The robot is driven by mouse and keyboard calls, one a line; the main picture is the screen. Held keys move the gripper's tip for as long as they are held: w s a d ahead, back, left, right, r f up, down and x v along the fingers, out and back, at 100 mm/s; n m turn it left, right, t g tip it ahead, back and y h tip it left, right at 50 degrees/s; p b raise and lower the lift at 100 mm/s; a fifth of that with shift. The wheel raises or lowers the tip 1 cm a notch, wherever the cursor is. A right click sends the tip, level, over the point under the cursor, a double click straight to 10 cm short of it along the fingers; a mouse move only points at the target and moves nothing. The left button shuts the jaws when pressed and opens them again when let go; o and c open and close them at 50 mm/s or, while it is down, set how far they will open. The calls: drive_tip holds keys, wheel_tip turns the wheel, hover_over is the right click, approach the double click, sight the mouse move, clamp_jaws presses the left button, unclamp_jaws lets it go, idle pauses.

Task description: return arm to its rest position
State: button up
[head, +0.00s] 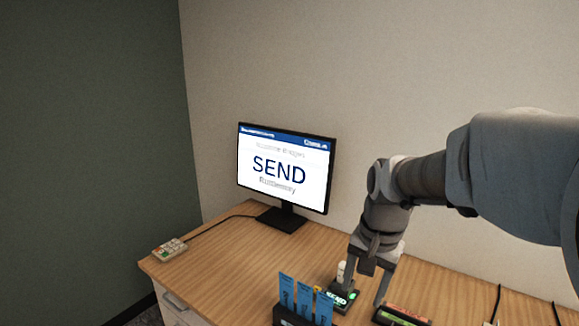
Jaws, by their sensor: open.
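My arm reaches in from the right in the head view, with the forearm angled down to the desk. My gripper (366,292) points down over the desk with its two fingers spread apart. Nothing shows between the fingers except a small dark device with a lit green "SEND" label (338,298) below and to the left. A small pale upright piece (341,272) stands at that device, close to the left finger. I cannot tell whether the finger touches it.
A monitor (287,168) showing "SEND" stands at the back of the wooden desk (225,260). A small keypad (170,249) lies at the left edge. Blue cards (304,300) stand in a dark holder at the front. A dark red-and-green item (402,315) lies right of the gripper.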

drive_tip(key=s+r+n+t, duration=0.2)
drive_tip(key=s+n, duration=0.1)
drive_tip(key=s, duration=0.4)
drive_tip(key=s+r+n+t, duration=0.2)
drive_tip(key=s+r+n, duration=0.1)
drive_tip(key=s, duration=0.5)
drive_tip(key=shift+s+n+h, duration=0.2)
drive_tip(key=shift+n+h, duration=0.1)
drive_tip(key=shift+n, duration=0.1)
